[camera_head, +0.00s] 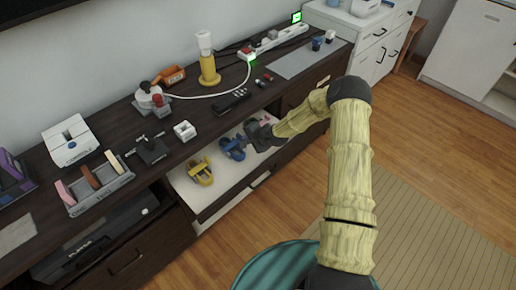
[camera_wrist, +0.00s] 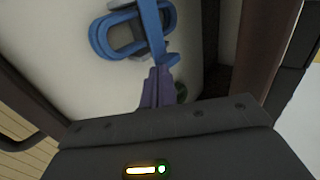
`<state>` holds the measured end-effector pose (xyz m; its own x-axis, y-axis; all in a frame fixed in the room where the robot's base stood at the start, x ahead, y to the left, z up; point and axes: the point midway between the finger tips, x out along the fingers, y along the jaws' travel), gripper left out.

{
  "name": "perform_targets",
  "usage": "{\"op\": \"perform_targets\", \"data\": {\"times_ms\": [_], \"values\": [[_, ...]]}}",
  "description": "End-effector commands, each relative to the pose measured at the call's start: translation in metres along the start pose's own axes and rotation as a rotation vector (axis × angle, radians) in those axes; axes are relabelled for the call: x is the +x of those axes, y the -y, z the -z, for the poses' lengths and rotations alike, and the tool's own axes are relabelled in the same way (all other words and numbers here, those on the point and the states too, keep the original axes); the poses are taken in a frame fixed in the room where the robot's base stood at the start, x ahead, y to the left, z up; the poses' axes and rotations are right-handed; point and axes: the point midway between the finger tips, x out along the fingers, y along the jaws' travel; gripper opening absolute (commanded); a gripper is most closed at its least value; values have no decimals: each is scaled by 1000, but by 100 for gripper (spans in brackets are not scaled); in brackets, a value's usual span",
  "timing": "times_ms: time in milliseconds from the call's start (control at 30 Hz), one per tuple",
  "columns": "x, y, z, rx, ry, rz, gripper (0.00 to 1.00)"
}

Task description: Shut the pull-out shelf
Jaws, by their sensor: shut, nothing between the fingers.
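My gripper (camera_head: 254,130) is over the right part of the shelf, close to the blue object. In the wrist view, my shut, empty fingers (camera_wrist: 158,74) point at the white shelf floor (camera_wrist: 205,30), just below the blue object (camera_wrist: 125,32). Whether they touch anything cannot be told.
A teal round seat (camera_head: 262,266) stands in front. Wooden floor (camera_head: 425,150) lies open at right.

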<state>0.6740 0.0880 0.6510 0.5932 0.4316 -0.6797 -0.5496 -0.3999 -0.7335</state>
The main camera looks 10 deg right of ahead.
Motion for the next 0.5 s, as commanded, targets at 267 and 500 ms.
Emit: {"op": "perform_targets", "data": {"times_ms": [267,500], "values": [[18,16,0,1,0,0,0],[18,17,0,1,0,-1,0]]}}
